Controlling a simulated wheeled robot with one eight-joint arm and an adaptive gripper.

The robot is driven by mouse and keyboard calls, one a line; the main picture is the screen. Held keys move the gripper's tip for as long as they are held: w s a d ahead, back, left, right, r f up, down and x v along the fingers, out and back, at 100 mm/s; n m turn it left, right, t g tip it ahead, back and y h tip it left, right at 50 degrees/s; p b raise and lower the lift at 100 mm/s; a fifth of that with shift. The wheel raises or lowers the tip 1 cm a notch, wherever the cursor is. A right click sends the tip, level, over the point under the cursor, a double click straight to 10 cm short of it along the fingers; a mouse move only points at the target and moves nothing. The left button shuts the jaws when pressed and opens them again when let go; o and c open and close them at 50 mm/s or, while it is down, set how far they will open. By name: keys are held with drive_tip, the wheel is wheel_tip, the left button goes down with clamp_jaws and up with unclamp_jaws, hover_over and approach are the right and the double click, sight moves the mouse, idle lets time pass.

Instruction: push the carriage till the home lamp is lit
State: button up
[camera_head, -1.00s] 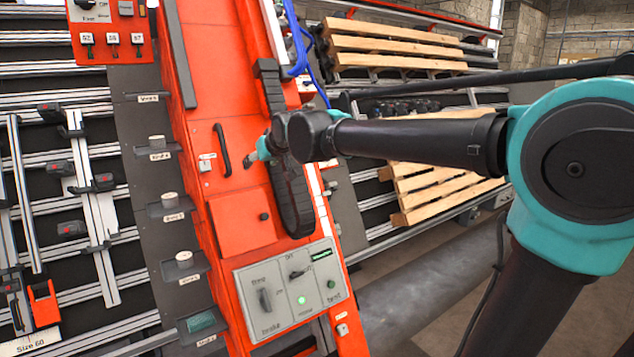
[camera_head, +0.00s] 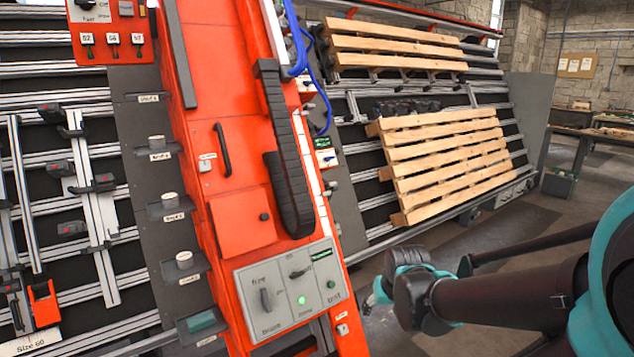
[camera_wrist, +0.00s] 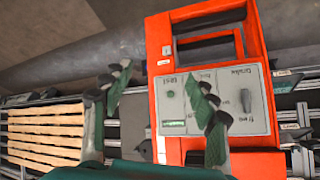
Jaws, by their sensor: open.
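The tall orange carriage (camera_head: 235,110) leans across the middle of the head view, with a black handle (camera_head: 222,150) and a black cable chain (camera_head: 285,150) on it. Its grey control panel (camera_head: 320,270) has knobs and a glowing green lamp (camera_head: 301,300); the label below the lamp is too small to read surely. The panel also shows in the wrist view (camera_wrist: 205,125), rotated. My gripper (camera_head: 372,298) is to the right of the carriage's lower end, apart from the handle. In the wrist view its fingers (camera_wrist: 162,112) are spread and empty, with the panel behind them.
Wooden pallets (camera_head: 450,160) rest on the rack right of the carriage. Blue hoses (camera_head: 297,45) hang beside the carriage top. A slotted grey strip (camera_head: 150,170) runs along its left, beside rails with clamps. Open floor (camera_head: 480,235) lies at the right.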

drive_tip(key=s+d+f+g, duration=0.1)
drive_tip(key=s+d+f, duration=0.1)
drive_tip(key=s, duration=0.3)
drive_tip(key=shift+s+f+m, duration=0.2)
drive_tip(key=shift+f+m, duration=0.1)
drive_tip(key=shift+f, duration=0.55)
drive_tip(key=shift+c, duration=0.4)
idle(0.7)
